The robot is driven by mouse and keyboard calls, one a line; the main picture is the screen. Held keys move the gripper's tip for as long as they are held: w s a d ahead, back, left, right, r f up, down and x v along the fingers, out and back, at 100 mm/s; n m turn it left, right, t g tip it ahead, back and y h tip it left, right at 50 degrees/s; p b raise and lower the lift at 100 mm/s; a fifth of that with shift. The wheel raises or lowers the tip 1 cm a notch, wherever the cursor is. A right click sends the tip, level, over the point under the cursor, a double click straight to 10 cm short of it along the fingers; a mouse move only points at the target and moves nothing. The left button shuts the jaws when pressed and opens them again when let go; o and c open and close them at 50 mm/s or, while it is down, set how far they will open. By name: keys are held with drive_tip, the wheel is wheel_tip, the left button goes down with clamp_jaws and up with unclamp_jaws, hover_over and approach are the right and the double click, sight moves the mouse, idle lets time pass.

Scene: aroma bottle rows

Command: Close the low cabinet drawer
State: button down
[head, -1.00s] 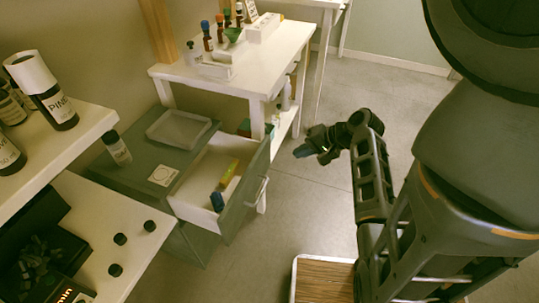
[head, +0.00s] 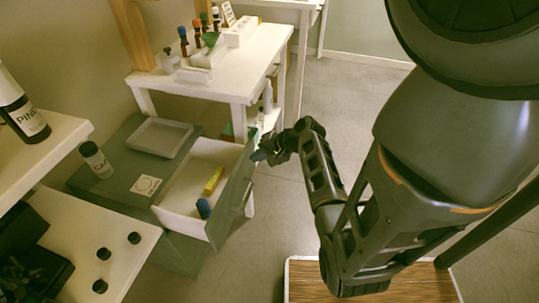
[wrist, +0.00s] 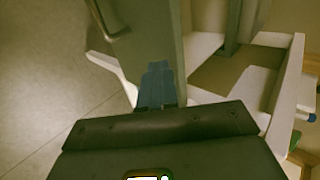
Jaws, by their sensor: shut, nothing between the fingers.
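The low grey-green cabinet (head: 178,252) stands at left centre with its drawer pulled out. The drawer (head: 182,193) has white walls and a grey-green front (head: 232,190); a yellow item (head: 213,180) and a blue-capped item (head: 203,208) lie inside. My gripper (head: 260,156) is at the far upper end of the drawer front, close to its outer face. In the wrist view, the shut blue fingers (wrist: 157,84) are over or against the drawer front (wrist: 153,28), with the handle (wrist: 108,22) to the left. Whether they touch is unclear.
A tray (head: 158,138), a labelled bottle (head: 96,160) and a square card (head: 146,185) are on the cabinet top. A white table (head: 240,75) with bottles stands behind. A white shelf (head: 55,150) and bench are at left. Floor right of the drawer is open.

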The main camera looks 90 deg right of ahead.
drive_tip(key=shift+w+d, duration=0.15)
drive_tip(key=shift+w, duration=0.55)
drive_tip(key=w+d+b, duration=0.1)
drive_tip(key=w+d, duration=0.3)
drive_tip(key=w, duration=1.4)
drive_tip(key=shift+w+d, duration=0.15)
drive_tip(key=shift+w+r, duration=0.1)
drive_tip(key=shift+w, duration=0.1)
